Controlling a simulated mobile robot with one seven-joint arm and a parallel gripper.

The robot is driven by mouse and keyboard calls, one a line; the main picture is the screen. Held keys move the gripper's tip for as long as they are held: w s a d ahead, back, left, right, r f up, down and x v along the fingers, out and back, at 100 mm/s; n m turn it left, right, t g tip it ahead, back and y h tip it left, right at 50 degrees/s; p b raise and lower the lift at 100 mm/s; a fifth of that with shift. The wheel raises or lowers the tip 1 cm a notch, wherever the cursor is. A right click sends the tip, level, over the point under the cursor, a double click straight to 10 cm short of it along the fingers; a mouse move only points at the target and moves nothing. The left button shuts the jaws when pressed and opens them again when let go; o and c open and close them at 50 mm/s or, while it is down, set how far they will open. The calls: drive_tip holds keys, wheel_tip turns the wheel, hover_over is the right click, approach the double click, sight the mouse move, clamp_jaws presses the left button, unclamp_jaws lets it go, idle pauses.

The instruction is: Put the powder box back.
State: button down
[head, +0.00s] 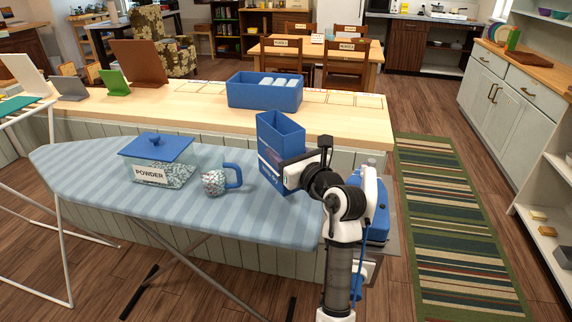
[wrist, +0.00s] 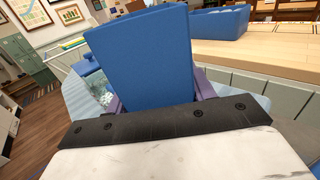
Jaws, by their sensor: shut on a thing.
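A tall blue open-topped box (head: 279,135) with white lettering too small to read is over the right part of the ironing board. My gripper (head: 288,174) is shut on it. In the wrist view the blue box (wrist: 140,60) fills the middle between purple fingers, looking empty-topped or with contents hidden. My gripper covers part of its front, and I cannot tell whether its base touches the board. A clear tub labelled POWDER (head: 150,174), with a blue lid (head: 156,146) on top, stands on the board further left. It holds speckled stuff.
The striped blue ironing board (head: 100,190) also holds a speckled mug (head: 214,182) with a blue handle, between tub and box. Behind is a wooden counter (head: 200,104) with a blue divided bin (head: 264,93) and several stands at left. A striped rug (head: 445,210) lies right.

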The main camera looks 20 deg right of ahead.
drive_tip(key=shift+f, duration=1.95)
drive_tip(key=shift+f, duration=0.2)
drive_tip(key=c, duration=0.6)
unclamp_jaws()
drive_tip(key=shift+o, duration=0.2)
drive_tip(key=shift+r, duration=0.25)
drive_tip(key=s+d+b, duration=0.2)
drive_tip(key=s, duration=1)
drive_tip(key=shift+d+f+b, duration=0.15)
drive_tip(key=shift+b, duration=0.2)
